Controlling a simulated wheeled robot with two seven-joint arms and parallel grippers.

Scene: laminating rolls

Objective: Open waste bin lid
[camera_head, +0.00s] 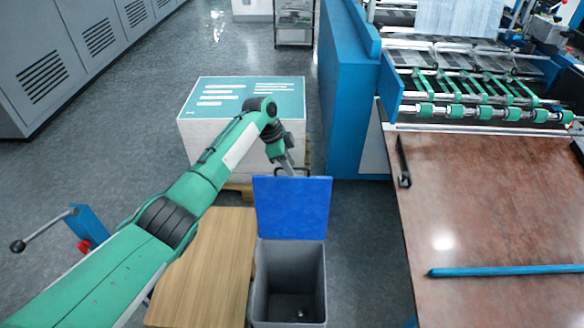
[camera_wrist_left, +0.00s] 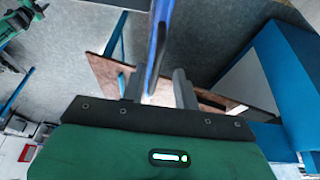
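The grey waste bin (camera_head: 263,285) stands at the lower middle of the head view. Its blue lid (camera_head: 292,208) is raised and stands nearly upright at the bin's back edge, so the inside shows. My left gripper (camera_head: 293,172) is at the lid's top edge, partly hidden behind it. In the left wrist view the lid (camera_wrist_left: 158,40) shows edge-on between the two spread fingers of my left gripper (camera_wrist_left: 158,88). A gap shows beside the right finger; contact with the left finger is unclear. My right gripper is not in view.
A wooden-topped surface (camera_head: 215,260) stands left of the bin. A white stack with a teal printed top (camera_head: 215,95) sits on a pallet behind it. A brown table (camera_head: 490,220) with a blue bar (camera_head: 505,270) and a blue machine (camera_head: 345,90) are on the right.

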